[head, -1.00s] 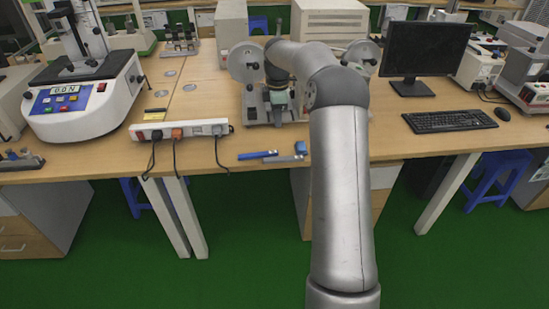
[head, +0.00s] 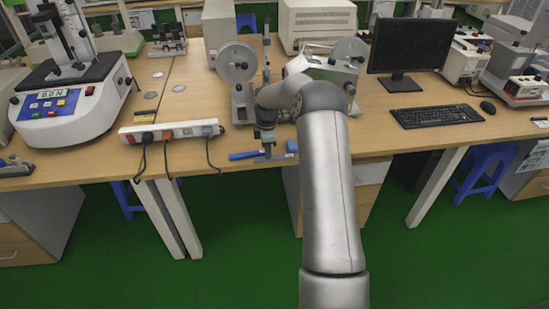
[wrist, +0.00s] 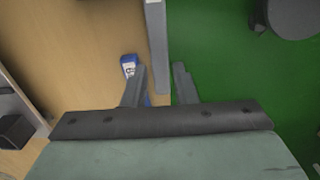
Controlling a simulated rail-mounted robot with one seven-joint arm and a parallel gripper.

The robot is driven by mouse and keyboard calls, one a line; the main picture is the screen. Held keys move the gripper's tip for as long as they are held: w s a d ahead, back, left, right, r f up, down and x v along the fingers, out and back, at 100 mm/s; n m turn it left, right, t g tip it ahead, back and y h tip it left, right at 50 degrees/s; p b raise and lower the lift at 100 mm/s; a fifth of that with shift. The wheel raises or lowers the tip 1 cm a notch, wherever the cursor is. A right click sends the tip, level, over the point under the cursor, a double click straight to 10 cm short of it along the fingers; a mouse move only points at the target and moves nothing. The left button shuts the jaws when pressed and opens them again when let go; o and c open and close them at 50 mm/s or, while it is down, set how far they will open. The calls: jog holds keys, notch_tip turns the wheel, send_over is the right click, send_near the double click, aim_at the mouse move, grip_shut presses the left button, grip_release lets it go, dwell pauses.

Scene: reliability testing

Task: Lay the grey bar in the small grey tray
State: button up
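The grey bar (wrist: 156,45) lies along the front edge of the wooden table. In the wrist view it runs from the top edge of the picture down to between my fingers. In the head view part of it (head: 279,157) shows beside my gripper (head: 266,152). My gripper (wrist: 160,68) is open, one finger on each side of the bar's near end. I see no finger clearly touching it, and cannot tell the height gap. I cannot make out the small grey tray for certain in either view.
A blue-handled tool (head: 244,155) lies left of the bar and shows by my left finger (wrist: 129,65). A small blue block (head: 291,145) is at right. A white power strip (head: 172,131) with hanging cords and a reel machine (head: 237,62) stand close by. Green floor lies past the edge.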

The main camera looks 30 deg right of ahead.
notch_tip(320, 180, down, 3)
jog(key=shift+r, duration=0.15)
grip_shut()
